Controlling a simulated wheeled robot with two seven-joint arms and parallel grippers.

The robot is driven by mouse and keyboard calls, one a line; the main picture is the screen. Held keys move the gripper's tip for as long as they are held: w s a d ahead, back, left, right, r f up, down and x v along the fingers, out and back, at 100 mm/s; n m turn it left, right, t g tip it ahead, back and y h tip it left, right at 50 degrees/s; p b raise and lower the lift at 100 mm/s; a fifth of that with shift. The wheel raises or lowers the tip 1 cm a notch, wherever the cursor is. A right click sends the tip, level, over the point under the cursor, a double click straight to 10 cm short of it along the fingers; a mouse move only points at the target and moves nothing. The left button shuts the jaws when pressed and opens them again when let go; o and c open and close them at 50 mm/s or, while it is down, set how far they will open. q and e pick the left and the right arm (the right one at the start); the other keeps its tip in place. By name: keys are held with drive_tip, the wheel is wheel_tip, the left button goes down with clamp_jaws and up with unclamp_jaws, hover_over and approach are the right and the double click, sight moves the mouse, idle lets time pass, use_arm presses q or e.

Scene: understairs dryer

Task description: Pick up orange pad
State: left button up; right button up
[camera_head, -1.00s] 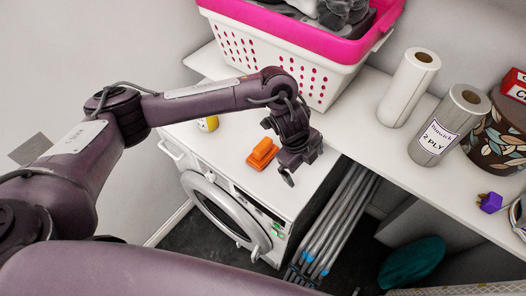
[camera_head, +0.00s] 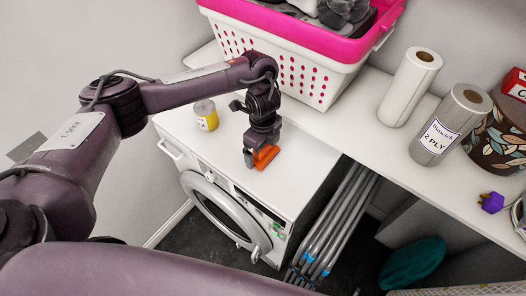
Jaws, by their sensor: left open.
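The orange pad (camera_head: 266,157) lies on the white top of the dryer (camera_head: 215,150), near its front edge. My left gripper (camera_head: 260,155) points down right at the pad and covers part of it. Its jaws are open, with a finger visible on the pad's left side. I cannot tell whether the fingers touch the pad. My right gripper is not in view.
A pink and white laundry basket (camera_head: 300,62) is at the back. Paper rolls (camera_head: 410,86) stand on the shelf at right. Grey poles (camera_head: 335,222) stand beside the dryer.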

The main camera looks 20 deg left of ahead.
use_arm(q)
drive_tip(key=shift+f, duration=0.4)
drive_tip(key=shift+w, duration=0.1)
drive_tip(key=c, duration=0.8)
drive_tip(key=shift+r, duration=0.1)
drive_tip(key=shift+c, duration=0.2)
drive_tip(key=shift+r, duration=0.45)
wheel_tip(320, 180, up, 19)
drive_tip(key=p, duration=0.2)
